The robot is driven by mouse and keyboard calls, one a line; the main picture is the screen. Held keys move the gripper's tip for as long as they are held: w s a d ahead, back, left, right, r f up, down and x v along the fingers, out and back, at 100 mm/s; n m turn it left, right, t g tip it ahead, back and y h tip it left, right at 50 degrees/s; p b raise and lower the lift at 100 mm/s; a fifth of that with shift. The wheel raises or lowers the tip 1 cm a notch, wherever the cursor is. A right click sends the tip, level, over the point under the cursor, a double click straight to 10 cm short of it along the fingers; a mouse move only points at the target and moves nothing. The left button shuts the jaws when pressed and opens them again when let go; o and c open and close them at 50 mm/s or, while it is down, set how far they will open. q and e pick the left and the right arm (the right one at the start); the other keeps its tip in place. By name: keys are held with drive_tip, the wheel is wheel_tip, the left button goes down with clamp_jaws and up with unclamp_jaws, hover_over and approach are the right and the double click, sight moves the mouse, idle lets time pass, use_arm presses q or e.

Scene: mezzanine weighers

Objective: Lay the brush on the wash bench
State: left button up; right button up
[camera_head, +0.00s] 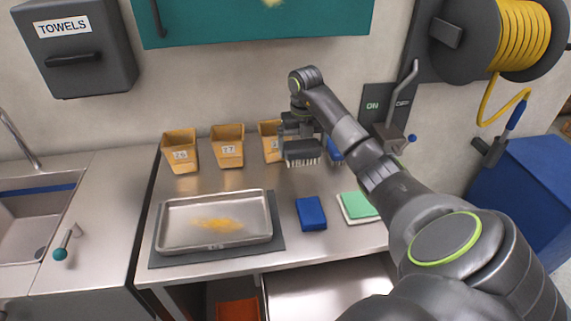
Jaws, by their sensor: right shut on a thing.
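My right gripper (301,146) is over the back middle of the steel bench, shut on the brush (303,163). The brush's pale bristles point down below the dark jaws; its upper part is largely hidden by the gripper. I cannot tell whether the bristles touch anything. A blue piece shows just right of the jaws, partly behind my arm; I cannot tell whether it belongs to the brush. The wash bench (103,190) is the light counter at the left, with a sink (35,222) and a tap. My left gripper is not in view.
Three tan tubs (228,150) stand along the back. A metal tray (165,232) with yellow powder lies on a dark mat. A blue block (311,214) and a green pad (357,205) lie right of it. A teal-tipped lever (62,252) stands on the wash bench.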

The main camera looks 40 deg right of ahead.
sight(301, 161)
wheel_tip(301, 161, down, 4)
drive_tip(key=b, duration=0.3)
drive_tip(key=shift+w+f+b, duration=0.1)
drive_tip(key=shift+f+b, duration=0.35)
drive_tip(key=shift+f, duration=0.35)
wheel_tip(301, 161, down, 3)
drive_tip(key=shift+f, duration=0.3)
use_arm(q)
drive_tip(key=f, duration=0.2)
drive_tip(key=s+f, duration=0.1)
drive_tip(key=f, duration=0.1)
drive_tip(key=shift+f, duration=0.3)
use_arm(e)
drive_tip(key=shift+f, duration=0.1)
drive_tip(key=o, duration=0.6)
drive_tip(key=shift+f, duration=0.1)
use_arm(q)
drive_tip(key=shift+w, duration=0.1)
use_arm(e)
drive_tip(key=shift+o, duration=0.3)
